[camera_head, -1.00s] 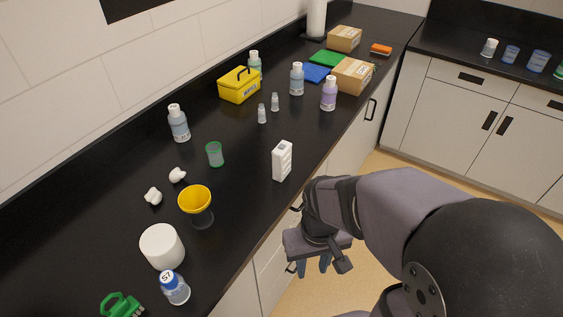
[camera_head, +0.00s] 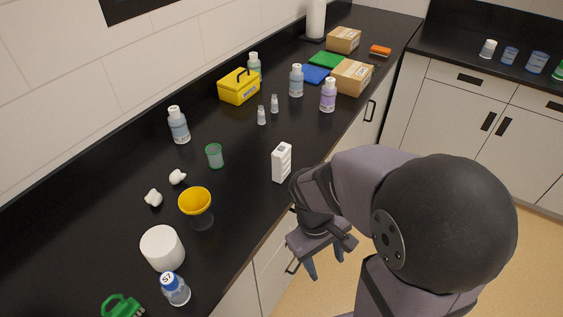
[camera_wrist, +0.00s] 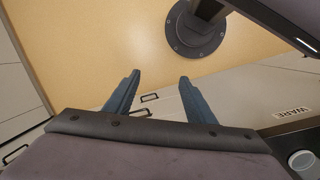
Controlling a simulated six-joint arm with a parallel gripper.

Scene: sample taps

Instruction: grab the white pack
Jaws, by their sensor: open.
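The white pack (camera_head: 282,162) stands upright on the black counter (camera_head: 240,185), near its front edge, in the head view. My gripper (camera_head: 326,270) hangs just off the counter's front edge, to the right of and below the pack in the picture, apart from it. In the wrist view my gripper (camera_wrist: 156,88) shows two blue-grey fingers spread apart with nothing between them. They point over the floor and drawer fronts.
A yellow funnel-shaped cup (camera_head: 196,205), a white cylinder (camera_head: 162,247) and a green cup (camera_head: 214,156) stand left of the pack. Two small vials (camera_head: 268,110) and a purple bottle (camera_head: 328,95) are behind it. The counter right around the pack is clear.

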